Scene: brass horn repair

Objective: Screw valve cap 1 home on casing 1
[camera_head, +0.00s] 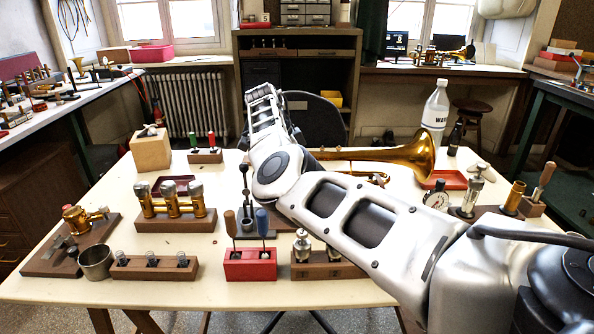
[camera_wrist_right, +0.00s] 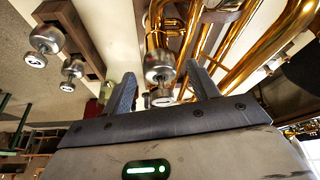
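In the right wrist view, my right gripper (camera_wrist_right: 160,76) is open, one finger on each side of a silver valve cap (camera_wrist_right: 158,64). Gaps show between the cap and both fingers. The cap's small knob carries a mark that I cannot read surely. The cap lines up with a brass casing (camera_wrist_right: 157,38) among brass tubes; I cannot tell how far it is seated. In the head view, the brass horn (camera_head: 405,155) lies on the table, its valve part hidden behind my right arm. My right gripper's fingers cannot be made out there. My left gripper is out of view.
A wooden block (camera_head: 338,271) with silver caps stands at the table's front; two caps (camera_wrist_right: 46,40) (camera_wrist_right: 73,69) show in the wrist view. A red tool holder (camera_head: 250,266), a brass three-casing part (camera_head: 173,204) and a metal cup (camera_head: 96,262) stand left of my arm. A white bottle (camera_head: 436,108) stands behind.

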